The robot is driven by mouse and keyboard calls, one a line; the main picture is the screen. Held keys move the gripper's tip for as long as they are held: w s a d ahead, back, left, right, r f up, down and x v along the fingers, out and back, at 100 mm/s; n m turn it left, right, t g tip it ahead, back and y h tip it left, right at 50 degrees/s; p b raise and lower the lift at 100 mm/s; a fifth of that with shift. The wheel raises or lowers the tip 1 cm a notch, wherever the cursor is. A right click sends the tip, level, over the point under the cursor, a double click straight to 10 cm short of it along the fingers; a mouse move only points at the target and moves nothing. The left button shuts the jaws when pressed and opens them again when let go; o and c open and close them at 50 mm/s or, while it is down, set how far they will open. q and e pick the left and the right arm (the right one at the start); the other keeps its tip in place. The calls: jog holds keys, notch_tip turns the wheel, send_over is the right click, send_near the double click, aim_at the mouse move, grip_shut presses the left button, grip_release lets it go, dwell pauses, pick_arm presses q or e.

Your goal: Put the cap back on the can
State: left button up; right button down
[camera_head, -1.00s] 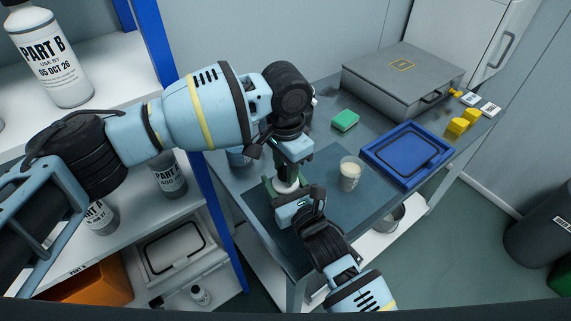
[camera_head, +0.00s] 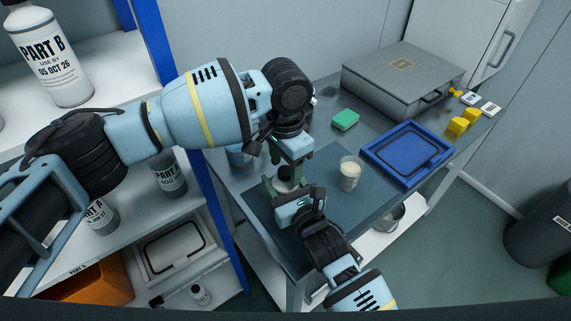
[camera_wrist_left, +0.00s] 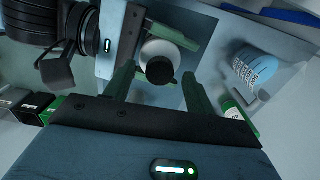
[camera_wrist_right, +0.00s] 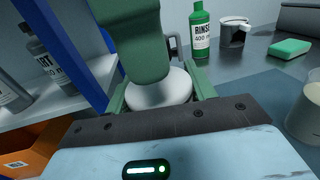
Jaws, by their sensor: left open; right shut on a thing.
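The can (camera_wrist_right: 160,95) is pale and white-topped, held upright between the fingers of my right gripper (camera_head: 285,192). The black cap (camera_wrist_left: 160,70) sits at the middle of the can's top, as the left wrist view shows; whether it is fully seated I cannot tell. My left gripper (camera_head: 283,176) is directly above the can, its green fingers open on both sides of the cap with gaps. In the right wrist view a left finger hides the cap and part of the can's top.
A clear cup of cream-coloured stuff (camera_head: 349,178) stands right of the grippers. Beyond are a blue tray (camera_head: 375,158), green sponge (camera_head: 345,120) and grey case (camera_head: 400,75). A green rinse bottle (camera_wrist_right: 200,35) stands behind. A blue-posted shelf (camera_head: 185,120) bounds the left.

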pick_arm(q)
notch_tip(320, 180, up, 12)
jog(key=shift+f, duration=0.2)
dwell(0.4)
pick_arm(e)
jog(key=shift+c, duration=2.2)
grip_release()
jog(key=shift+s, duration=0.1)
pick_arm(q)
jog(key=shift+f, duration=0.4)
pick_arm(e)
jog(key=v, duration=0.7)
jog(key=shift+s+d, duration=0.15)
jog(key=shift+s, duration=0.15)
